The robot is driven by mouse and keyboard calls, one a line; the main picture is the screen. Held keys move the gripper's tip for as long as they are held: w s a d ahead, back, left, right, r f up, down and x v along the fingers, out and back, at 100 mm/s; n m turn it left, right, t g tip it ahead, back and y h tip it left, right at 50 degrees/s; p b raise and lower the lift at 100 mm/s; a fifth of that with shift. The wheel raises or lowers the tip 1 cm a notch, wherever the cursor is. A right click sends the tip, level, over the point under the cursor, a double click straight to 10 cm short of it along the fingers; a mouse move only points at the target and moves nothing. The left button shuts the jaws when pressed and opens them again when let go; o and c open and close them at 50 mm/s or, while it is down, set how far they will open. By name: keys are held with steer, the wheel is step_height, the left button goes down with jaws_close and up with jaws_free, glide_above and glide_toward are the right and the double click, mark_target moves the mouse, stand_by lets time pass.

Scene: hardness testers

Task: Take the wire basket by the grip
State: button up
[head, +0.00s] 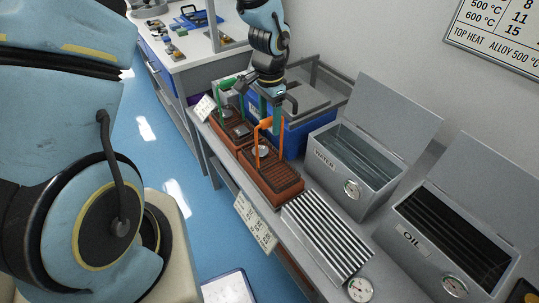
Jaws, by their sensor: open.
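A wire basket with an orange grip (264,124) stands upright on a reddish-brown brick tray on the bench, with a small round grey piece at its foot. A second holder with a green grip (228,84) stands to its left on another brick tray. My gripper (279,104) is open, pointing down from above, just behind and right of the orange grip in the picture. I cannot tell whether the fingers touch the grip. A teal upright piece shows just below the gripper, and I cannot tell what it belongs to.
A grey WATER tank (340,180) and an OIL tank (425,246), lids raised, stand to the right. A ribbed metal rack (322,240) lies in front of the water tank. A blue bin (306,132) stands close behind the trays. Blue floor (165,155) is open at left.

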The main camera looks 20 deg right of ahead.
jaws_close()
stand_by(0.4)
stand_by(0.9)
